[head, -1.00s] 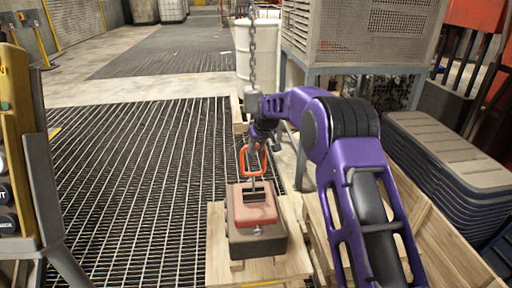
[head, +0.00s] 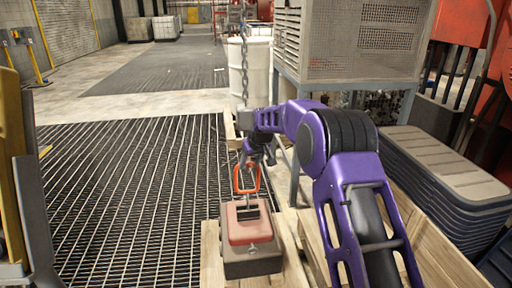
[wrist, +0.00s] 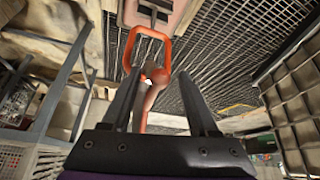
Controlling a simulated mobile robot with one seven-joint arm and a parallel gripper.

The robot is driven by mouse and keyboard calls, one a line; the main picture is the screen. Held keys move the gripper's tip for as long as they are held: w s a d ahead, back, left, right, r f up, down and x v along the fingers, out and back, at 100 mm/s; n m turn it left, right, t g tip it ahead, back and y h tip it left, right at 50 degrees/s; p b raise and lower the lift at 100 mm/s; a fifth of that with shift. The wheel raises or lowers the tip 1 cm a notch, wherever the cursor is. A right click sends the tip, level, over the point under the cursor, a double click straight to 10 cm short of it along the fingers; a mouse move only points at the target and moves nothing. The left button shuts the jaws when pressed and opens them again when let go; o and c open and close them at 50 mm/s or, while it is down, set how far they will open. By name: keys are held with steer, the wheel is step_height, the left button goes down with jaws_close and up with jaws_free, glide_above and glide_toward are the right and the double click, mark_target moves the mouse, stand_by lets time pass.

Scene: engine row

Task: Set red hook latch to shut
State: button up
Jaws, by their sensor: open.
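The red hook latch (head: 246,178) is an orange-red loop with rounded corners, standing above a pinkish-red block (head: 250,222). In the wrist view the loop (wrist: 167,52) is large, just beyond my fingertips. A reddish shank or hook (wrist: 148,90) comes from it back between my fingers. My gripper (wrist: 158,74) is open, with one dark finger on each side of that part and gaps showing. In the head view my gripper (head: 258,156) points down just above the loop. Whether a finger touches the latch I cannot tell.
The block sits on a dark base on a wooden pallet (head: 212,270). A chain (head: 244,50) hangs behind my arm, before a white barrel (head: 256,75). A metal cabinet (head: 345,40) and stacked grey lids (head: 440,165) stand right. Open grating (head: 130,200) lies left.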

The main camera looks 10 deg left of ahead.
steer(key=p+v, duration=0.1)
steer(key=v, duration=1.4)
steer(key=shift+s+r, duration=0.15)
steer(key=shift+r, duration=0.05)
steer(key=shift+d, duration=0.15)
